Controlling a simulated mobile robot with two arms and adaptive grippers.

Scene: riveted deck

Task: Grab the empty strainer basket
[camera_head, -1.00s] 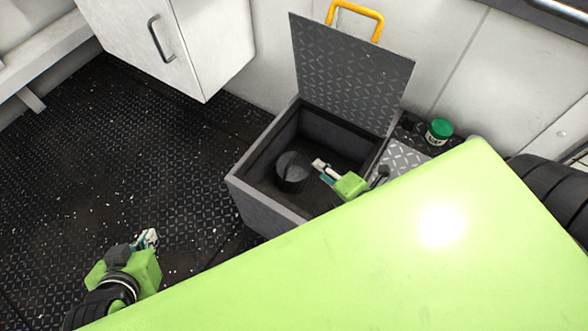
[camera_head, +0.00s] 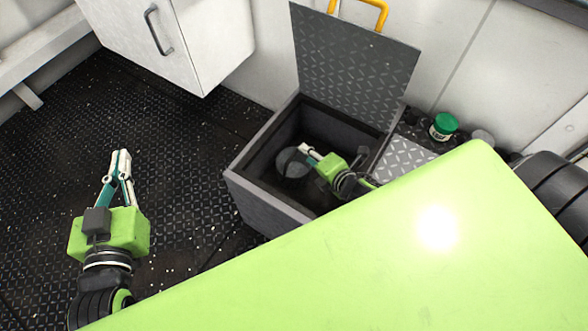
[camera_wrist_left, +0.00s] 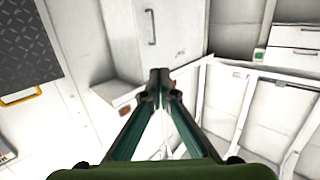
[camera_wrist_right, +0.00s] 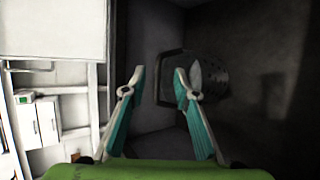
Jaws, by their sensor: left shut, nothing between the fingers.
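The strainer basket (camera_head: 291,163) is a dark round cup inside the open grey locker box (camera_head: 262,205). In the right wrist view the basket (camera_wrist_right: 212,75) has small holes in its side and a dark loop like a handle on its near side. My right gripper (camera_head: 303,149) reaches into the box at the basket's right. Its fingers (camera_wrist_right: 160,70) stand apart, with the right one overlapping the loop in the picture; I cannot tell whether it touches. My left gripper (camera_head: 122,153) is shut and empty above the floor; its tips meet in the left wrist view (camera_wrist_left: 159,75).
The box's lid (camera_head: 352,65) stands open with a yellow handle (camera_head: 372,12). A green-lidded jar (camera_head: 443,126) stands right of the box. A white cabinet (camera_head: 175,40) hangs at the upper left. The dark riveted floor (camera_head: 60,190) at left is clear.

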